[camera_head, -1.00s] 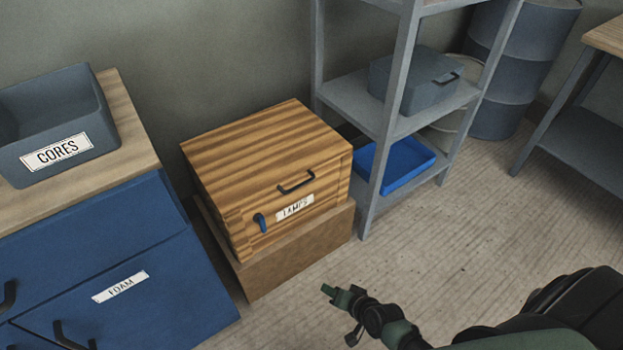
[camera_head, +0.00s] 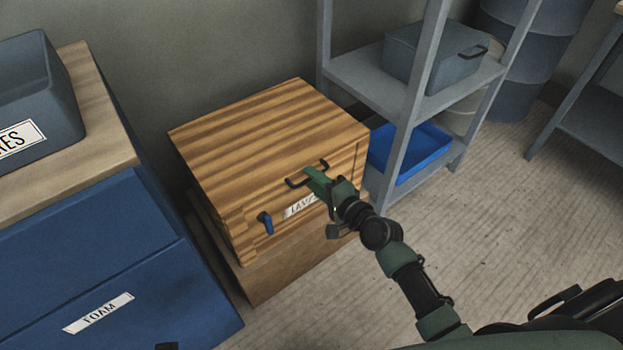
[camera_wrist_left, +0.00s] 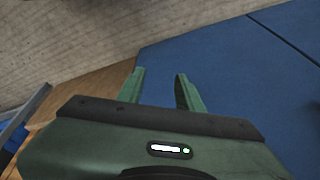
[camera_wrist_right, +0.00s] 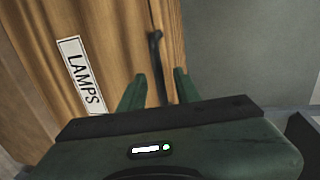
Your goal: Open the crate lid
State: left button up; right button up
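The crate is a striped wooden box (camera_head: 270,125) with a closed lid, standing on a brown base (camera_head: 290,270). Its front has a black handle (camera_head: 292,184), a blue latch (camera_head: 265,222) and a LAMPS label (camera_head: 298,208). My right gripper (camera_head: 314,178) is at the handle, partly covering it and the label. In the right wrist view its fingers (camera_wrist_right: 158,92) are apart, with the black handle (camera_wrist_right: 156,60) between them; contact is not clear. My left gripper (camera_wrist_left: 160,85) is open and empty in front of a blue cabinet surface (camera_wrist_left: 230,70).
A blue cabinet (camera_head: 90,230) labelled FOAM stands left of the crate, with a grey bin (camera_head: 30,100) on its wooden top. A grey metal shelf (camera_head: 410,105) stands close on the right, holding a grey case (camera_head: 435,55) and a blue tray (camera_head: 400,155).

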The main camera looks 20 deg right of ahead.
jog(key=shift+w+a+f, duration=0.1)
jog(key=shift+w+a, duration=0.1)
jog(key=shift+w, duration=0.4)
grip_shut()
dwell(1.1)
